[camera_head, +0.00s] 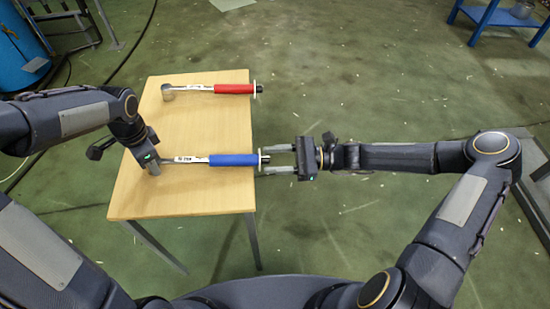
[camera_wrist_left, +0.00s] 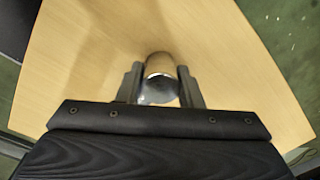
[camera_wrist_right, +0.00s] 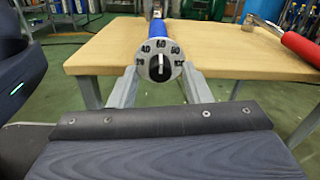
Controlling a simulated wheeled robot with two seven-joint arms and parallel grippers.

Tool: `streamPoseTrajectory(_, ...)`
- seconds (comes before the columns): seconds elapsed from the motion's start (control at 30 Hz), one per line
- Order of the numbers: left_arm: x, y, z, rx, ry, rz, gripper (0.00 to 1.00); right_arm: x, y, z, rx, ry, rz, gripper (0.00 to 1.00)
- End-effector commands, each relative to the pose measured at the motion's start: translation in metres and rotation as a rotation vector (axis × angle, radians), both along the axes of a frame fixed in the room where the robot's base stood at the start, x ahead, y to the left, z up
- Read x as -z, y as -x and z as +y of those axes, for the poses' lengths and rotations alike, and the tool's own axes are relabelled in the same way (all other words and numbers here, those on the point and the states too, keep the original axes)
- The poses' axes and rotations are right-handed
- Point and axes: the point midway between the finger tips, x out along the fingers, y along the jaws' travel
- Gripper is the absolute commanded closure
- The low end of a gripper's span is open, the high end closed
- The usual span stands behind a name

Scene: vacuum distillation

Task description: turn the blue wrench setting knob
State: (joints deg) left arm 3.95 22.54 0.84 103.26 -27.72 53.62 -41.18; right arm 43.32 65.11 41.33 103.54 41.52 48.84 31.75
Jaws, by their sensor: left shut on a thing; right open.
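The blue wrench (camera_head: 232,160) lies across the wooden table, its handle end reaching the table's right edge. My left gripper (camera_head: 154,168) is shut on the wrench's metal head, which shows between the fingers in the left wrist view (camera_wrist_left: 159,68). The setting knob (camera_head: 264,160) is at the handle's right end. In the right wrist view, its round dial (camera_wrist_right: 159,60) carries numbers and a black grip in the middle. My right gripper (camera_head: 272,158) is open, with its fingers pointing left at the knob. In the right wrist view the fingers stand apart below and either side of the dial.
A red wrench (camera_head: 232,88) lies on the wooden table (camera_head: 200,195), further back and parallel to the blue one. A blue bench (camera_head: 495,18) stands at the back right.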

Motion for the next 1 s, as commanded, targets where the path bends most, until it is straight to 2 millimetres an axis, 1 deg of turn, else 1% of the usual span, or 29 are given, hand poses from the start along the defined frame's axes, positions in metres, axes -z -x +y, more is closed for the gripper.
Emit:
streamPoseTrajectory(0.23, -0.0007, -0.0008, -0.0003, -0.002, 0.001, -0.003, 1.0, -0.0001, -0.0001, 0.0011, 0.0, 0.0, 0.0, 0.56)
streamPoseTrajectory(0.27, -0.0007, -0.0008, -0.0003, -0.002, 0.001, -0.003, 1.0, -0.0001, -0.0001, 0.0011, 0.0, 0.0, 0.0, 0.57)
streamPoseTrajectory(0.5, -0.0007, -0.0008, -0.0003, -0.002, 0.001, -0.003, 1.0, -0.0001, -0.0002, 0.0009, 0.0, 0.0, 0.0, 0.89)
streamPoseTrajectory(0.6, -0.0007, -0.0007, -0.0002, -0.002, 0.001, -0.003, 1.0, -0.0001, -0.0001, 0.0008, 0.0, 0.0, 0.0, 1.0)
streamPoseTrajectory(0.83, -0.0007, -0.0007, -0.0001, -0.002, 0.001, -0.003, 1.0, 0.0001, -0.0001, 0.0007, 0.002, 0.0, -0.018, 1.0)
streamPoseTrajectory(1.0, -0.0006, -0.0007, -0.0001, -0.002, 0.001, -0.003, 1.0, 0.0003, -0.0001, 0.0005, 0.009, 0.0, -0.081, 1.0)
